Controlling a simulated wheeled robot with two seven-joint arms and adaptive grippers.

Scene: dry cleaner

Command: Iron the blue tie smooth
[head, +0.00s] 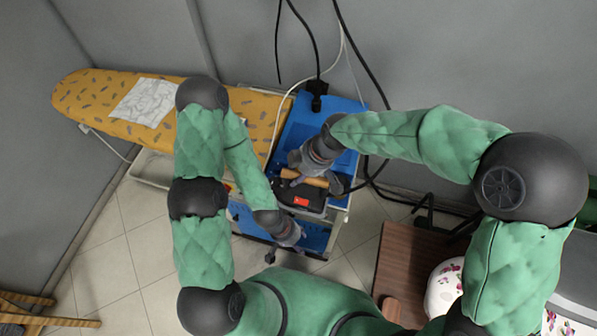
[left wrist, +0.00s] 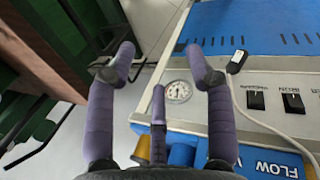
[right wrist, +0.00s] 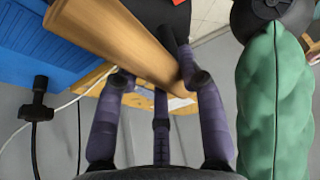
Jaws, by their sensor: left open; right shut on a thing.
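The iron (head: 302,201) is dark with a red mark and a light wooden handle. It is on or just above the blue-topped steam station. My right gripper (head: 303,179) is shut on the wooden handle, which crosses the fingers in the right wrist view (right wrist: 122,35). My left gripper (head: 286,257) is open and empty at the station's near edge; its spread fingers show in the left wrist view (left wrist: 160,62). The yellow ironing board (head: 87,95) is at upper left, with a white, grey-lined cloth (head: 145,102) on it. I cannot make out the blue tie; my left arm hides part of the board.
The blue station top (head: 340,112) carries a black plug and cables against the wall. A gauge (left wrist: 177,91) and switches are on its front. A brown table (head: 400,262) with a floral white item stands at right.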

